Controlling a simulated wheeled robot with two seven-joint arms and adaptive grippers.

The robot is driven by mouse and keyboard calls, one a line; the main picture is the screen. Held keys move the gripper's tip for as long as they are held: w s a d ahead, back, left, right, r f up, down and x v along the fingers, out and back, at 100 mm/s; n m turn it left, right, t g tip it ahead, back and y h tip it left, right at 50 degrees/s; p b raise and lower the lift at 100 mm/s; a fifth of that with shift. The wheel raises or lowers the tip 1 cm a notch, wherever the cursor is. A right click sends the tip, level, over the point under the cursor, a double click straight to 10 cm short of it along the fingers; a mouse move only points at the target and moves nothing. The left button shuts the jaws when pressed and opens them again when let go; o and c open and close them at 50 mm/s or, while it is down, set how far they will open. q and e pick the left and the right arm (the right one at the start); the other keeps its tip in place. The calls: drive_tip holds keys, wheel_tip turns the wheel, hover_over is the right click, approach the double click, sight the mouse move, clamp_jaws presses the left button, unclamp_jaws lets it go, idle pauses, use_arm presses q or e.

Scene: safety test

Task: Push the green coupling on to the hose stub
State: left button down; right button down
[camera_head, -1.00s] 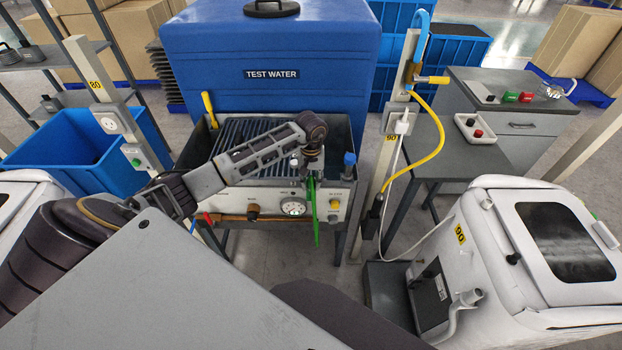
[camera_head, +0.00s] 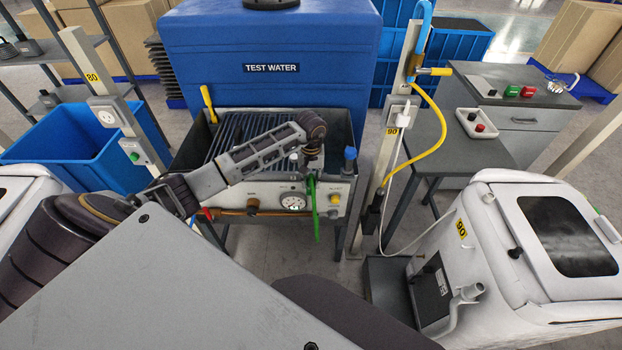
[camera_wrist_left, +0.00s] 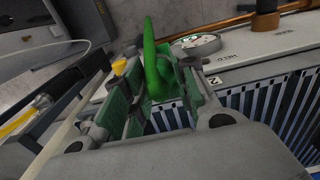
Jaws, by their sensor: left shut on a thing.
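My left gripper (camera_head: 312,166) is over the front edge of the test bench, its fingers pointing down. In the left wrist view its two fingers (camera_wrist_left: 158,98) are shut on a green piece (camera_wrist_left: 160,75), which I take as the green coupling. The fingers cover part of it. A green hose-like length (camera_head: 316,215) hangs from the gripper in front of the bench panel, with a slight bend. I cannot pick out the hose stub with certainty, nor tell whether the coupling touches it. My right gripper is not in view.
The panel has a round gauge (camera_head: 293,202) close left of the green length and a yellow knob (camera_head: 334,199) to its right. A blue-topped fitting (camera_head: 349,157) stands at the bench's right corner. A post with a yellow hose (camera_head: 441,125) is farther right. The blue tank (camera_head: 270,45) is behind.

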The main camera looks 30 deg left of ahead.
sight(311, 177)
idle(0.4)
use_arm(q)
drive_tip(key=shift+b, duration=0.4)
idle(0.7)
drive_tip(key=shift+b, duration=0.35)
idle(1.1)
drive_tip(key=shift+f+b, duration=0.55)
drive_tip(key=shift+f, duration=0.05)
idle(0.5)
drive_tip(key=c, duration=1.1)
unclamp_jaws()
drive_tip(key=shift+o, duration=0.2)
wheel_tip(311, 177, up, 12)
